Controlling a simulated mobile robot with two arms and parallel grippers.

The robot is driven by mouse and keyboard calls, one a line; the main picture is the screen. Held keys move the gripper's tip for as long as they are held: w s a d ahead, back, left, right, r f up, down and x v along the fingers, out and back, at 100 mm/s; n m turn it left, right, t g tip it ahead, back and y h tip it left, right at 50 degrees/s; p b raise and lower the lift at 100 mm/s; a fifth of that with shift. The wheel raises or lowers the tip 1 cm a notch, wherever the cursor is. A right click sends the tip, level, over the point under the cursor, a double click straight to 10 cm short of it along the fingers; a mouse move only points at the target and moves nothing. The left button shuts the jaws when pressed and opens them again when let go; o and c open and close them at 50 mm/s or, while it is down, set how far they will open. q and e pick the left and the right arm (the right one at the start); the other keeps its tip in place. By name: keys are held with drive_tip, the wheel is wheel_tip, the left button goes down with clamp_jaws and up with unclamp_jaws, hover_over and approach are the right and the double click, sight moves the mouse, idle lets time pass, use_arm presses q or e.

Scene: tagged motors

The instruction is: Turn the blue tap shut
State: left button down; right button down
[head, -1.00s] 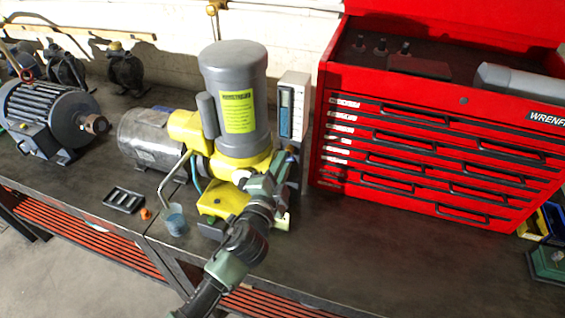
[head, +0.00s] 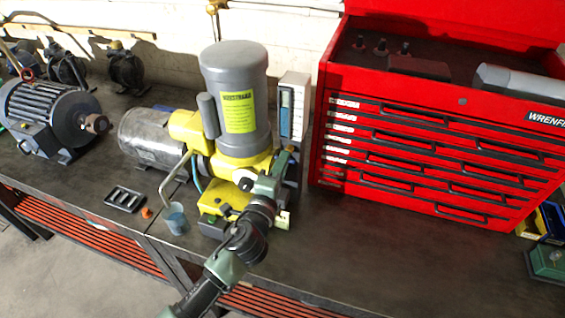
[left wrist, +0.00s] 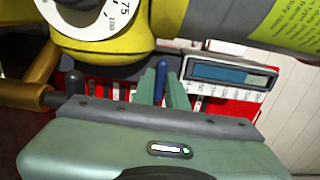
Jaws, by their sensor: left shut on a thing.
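The blue tap's lever (left wrist: 161,80) shows in the left wrist view as a short dark blue handle between the two green fingers. My left gripper (left wrist: 162,88) is shut on this lever. In the head view my left gripper (head: 281,163) is at the right side of the yellow pump (head: 256,160), below the grey upright motor (head: 235,90). There the gripper largely hides the tap, and I cannot make out the lever's angle. My right gripper is in neither view.
A meter with a blue display (head: 293,105) stands right of the motor. A red tool chest (head: 400,150) is close on the right.

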use_arm(q)
drive_tip(key=c, duration=1.4)
unclamp_jaws()
drive_tip(key=shift+c, duration=0.2)
drive_tip(key=b+v, duration=0.2)
drive_tip(key=v, duration=0.5)
drive_tip(key=shift+s, duration=0.35)
drive_tip(key=shift+a, duration=0.1)
